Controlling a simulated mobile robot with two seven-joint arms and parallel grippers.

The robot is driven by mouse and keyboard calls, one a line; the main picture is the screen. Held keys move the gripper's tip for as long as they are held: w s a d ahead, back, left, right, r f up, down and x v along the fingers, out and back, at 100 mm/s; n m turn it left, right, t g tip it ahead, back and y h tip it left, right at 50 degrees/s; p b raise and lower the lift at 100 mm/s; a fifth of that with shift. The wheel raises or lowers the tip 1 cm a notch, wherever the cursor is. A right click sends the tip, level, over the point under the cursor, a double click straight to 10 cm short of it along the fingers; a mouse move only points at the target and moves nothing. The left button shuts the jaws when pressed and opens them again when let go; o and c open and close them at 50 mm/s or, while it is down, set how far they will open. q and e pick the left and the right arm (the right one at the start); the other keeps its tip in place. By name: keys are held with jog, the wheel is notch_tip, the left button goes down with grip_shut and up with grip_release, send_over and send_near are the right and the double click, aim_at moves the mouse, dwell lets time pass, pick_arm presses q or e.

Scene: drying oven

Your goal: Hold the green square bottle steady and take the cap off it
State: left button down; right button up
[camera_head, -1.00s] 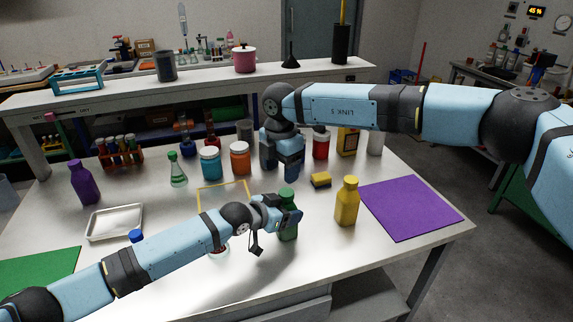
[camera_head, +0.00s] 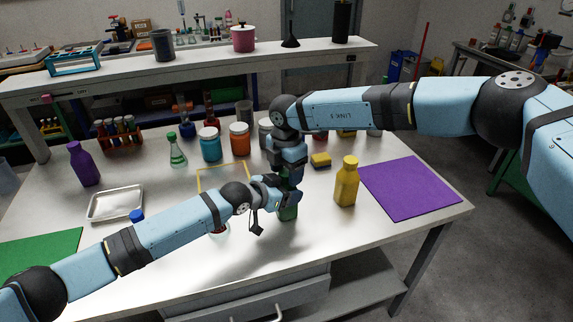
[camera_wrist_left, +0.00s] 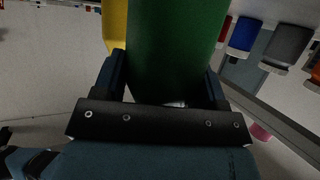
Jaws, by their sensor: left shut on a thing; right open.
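The green square bottle (camera_head: 288,212) stands upright on the table, between the front middle and the yellow bottle. My left gripper (camera_head: 283,192) is shut on its body from the left. The left wrist view shows the green bottle (camera_wrist_left: 176,50) between the two fingers (camera_wrist_left: 170,85). My right gripper (camera_head: 288,172) points down right over the top of the bottle, fingers open around its upper end. The cap is hidden behind the right gripper, so I cannot tell whether the fingers touch it.
A yellow bottle (camera_head: 346,182) stands close to the right, with a yellow sponge (camera_head: 320,160) behind it. A purple mat (camera_head: 409,187) lies clear at the right. A metal tray (camera_head: 116,203) is at the left.

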jog(key=shift+c, duration=0.2)
jog(key=c, duration=0.9)
jog(key=o, duration=1)
jog(key=shift+r, duration=2.3)
pick_arm(q)
jog(key=shift+c, duration=0.5)
grip_release()
